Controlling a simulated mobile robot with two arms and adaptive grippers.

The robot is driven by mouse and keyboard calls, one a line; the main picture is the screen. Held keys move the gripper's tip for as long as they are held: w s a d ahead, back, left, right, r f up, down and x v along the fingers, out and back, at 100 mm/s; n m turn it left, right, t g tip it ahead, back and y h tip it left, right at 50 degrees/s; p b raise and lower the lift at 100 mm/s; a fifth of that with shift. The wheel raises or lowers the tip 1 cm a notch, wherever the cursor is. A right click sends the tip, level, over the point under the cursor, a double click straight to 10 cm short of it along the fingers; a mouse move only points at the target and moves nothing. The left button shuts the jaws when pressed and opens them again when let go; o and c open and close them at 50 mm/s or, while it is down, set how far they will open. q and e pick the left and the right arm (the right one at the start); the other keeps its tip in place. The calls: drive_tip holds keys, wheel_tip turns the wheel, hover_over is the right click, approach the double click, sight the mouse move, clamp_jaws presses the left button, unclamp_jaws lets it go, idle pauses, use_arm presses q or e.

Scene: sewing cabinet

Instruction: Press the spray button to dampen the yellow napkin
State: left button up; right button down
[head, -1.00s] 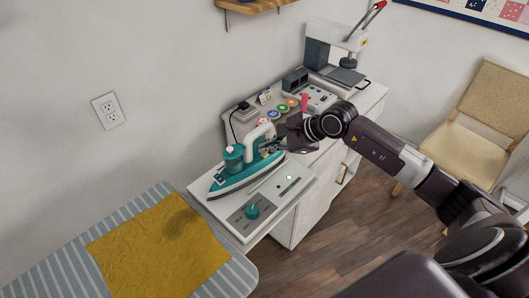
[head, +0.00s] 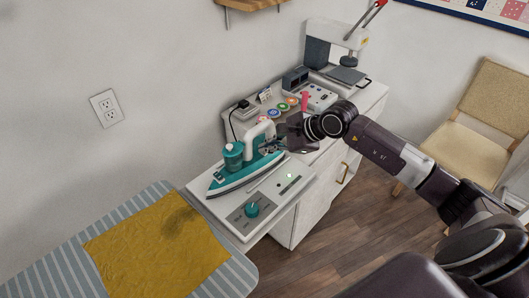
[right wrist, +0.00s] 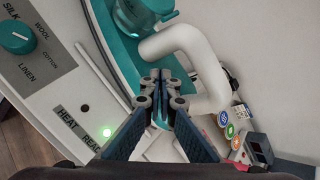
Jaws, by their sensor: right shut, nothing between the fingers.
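The yellow napkin (head: 158,255) lies on the striped board at lower left in the head view, with a darker patch toward its upper right. The teal iron (head: 240,176) with a white handle (head: 262,133) rests on the panel to its right. The iron also fills the upper middle of the right wrist view (right wrist: 118,45). My right gripper (head: 280,143) is beside the iron's handle; in the right wrist view its fingers (right wrist: 162,75) are closed together and empty, close over the iron between body and handle. I cannot make out the spray button. My left gripper is not in view.
The panel's teal dial (head: 252,210) and lit green light (right wrist: 107,133) sit in front of the iron. Round coloured badges (head: 282,106), a small device and a press (head: 340,55) stand behind. A chair (head: 485,110) is at right.

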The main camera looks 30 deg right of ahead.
drive_tip(key=shift+f, duration=0.2)
idle(0.6)
drive_tip(key=shift+r, duration=0.65)
drive_tip(key=shift+r, duration=0.1)
drive_tip(key=shift+r+p, duration=1.3)
drive_tip(key=shift+r, duration=1.6)
